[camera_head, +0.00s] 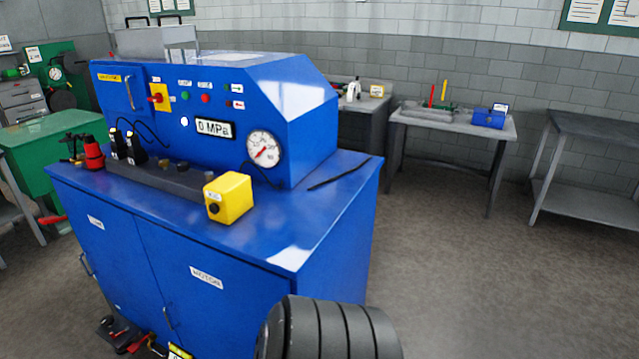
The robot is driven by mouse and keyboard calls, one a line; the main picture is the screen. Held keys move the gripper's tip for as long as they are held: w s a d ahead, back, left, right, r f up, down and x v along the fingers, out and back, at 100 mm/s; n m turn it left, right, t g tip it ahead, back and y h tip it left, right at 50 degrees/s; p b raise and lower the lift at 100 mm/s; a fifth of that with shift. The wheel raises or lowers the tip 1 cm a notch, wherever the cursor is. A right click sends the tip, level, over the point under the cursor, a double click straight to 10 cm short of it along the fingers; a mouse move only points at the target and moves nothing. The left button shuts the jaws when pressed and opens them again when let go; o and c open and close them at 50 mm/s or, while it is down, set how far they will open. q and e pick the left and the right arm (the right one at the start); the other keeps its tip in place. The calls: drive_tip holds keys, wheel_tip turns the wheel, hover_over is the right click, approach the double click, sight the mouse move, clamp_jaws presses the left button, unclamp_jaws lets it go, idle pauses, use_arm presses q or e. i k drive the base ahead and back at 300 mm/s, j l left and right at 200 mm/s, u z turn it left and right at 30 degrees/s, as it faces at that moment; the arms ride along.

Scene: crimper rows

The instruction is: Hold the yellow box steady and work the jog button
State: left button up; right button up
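The yellow box (234,194) sits near the front edge of the blue machine's worktop (330,215), right of a row of fittings. It has a small white label too small to read for certain. A round black button (213,208) is on its front-left face, the only button I see on it. Nothing touches the box from my side. I cannot make out either of my grippers in this view.
The machine's panel has a "0 MPa" display (214,128), a dial gauge (263,149) and a red switch on a yellow plate (159,97). Open floor (470,290) lies to the right.

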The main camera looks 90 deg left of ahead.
sight(213, 208)
drive_tip(key=i+j+u, duration=0.1)
drive_tip(key=i+u, duration=0.15)
drive_tip(key=u, duration=0.2)
drive_tip(key=i+u, duration=0.25)
drive_tip(key=u, duration=0.2)
drive_tip(key=i+u, duration=0.25)
drive_tip(key=u, duration=0.2)
drive_tip(key=i+l+u, duration=0.2)
drive_tip(key=u, duration=0.25)
